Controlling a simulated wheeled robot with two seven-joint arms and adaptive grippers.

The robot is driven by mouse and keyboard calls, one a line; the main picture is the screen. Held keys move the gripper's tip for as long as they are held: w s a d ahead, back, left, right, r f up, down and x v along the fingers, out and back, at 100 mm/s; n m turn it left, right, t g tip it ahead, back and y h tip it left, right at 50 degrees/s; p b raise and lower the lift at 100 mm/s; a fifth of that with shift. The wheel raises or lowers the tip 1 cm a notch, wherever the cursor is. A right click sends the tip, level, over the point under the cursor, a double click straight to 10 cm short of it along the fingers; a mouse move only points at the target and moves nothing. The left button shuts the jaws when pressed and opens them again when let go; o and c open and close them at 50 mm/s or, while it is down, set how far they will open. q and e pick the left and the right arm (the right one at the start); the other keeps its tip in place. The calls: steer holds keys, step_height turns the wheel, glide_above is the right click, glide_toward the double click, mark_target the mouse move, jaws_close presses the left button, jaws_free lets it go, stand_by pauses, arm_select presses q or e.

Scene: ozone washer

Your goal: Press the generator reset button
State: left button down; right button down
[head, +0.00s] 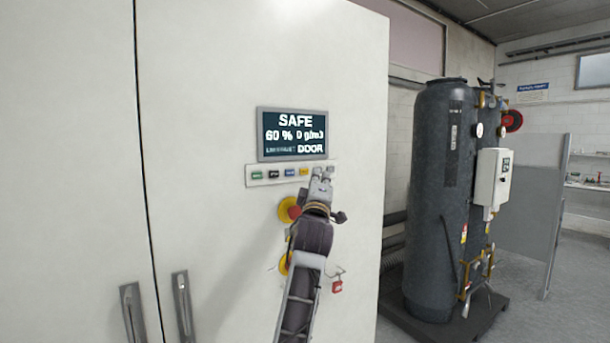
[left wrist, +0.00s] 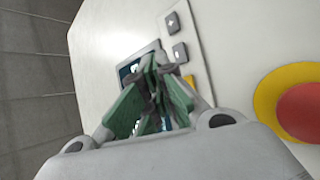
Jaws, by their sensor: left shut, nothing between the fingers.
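My right gripper is not in view.
A red emergency stop on a yellow ring (head: 287,210) is just below the strip, partly behind my arm. Two door handles (head: 183,305) are at lower left. A red padlock (head: 337,286) hangs right of my arm. A dark tank (head: 437,200) stands farther right.

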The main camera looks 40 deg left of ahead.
arm_select(q)
steer(key=shift+s+d+b, duration=0.2)
steer(key=shift+s+d, duration=0.05)
steer(key=shift+d, duration=0.35)
steer(key=shift+s+d+b, duration=0.15)
steer(key=shift+s+d, duration=0.1)
steer(key=shift+d, duration=0.35)
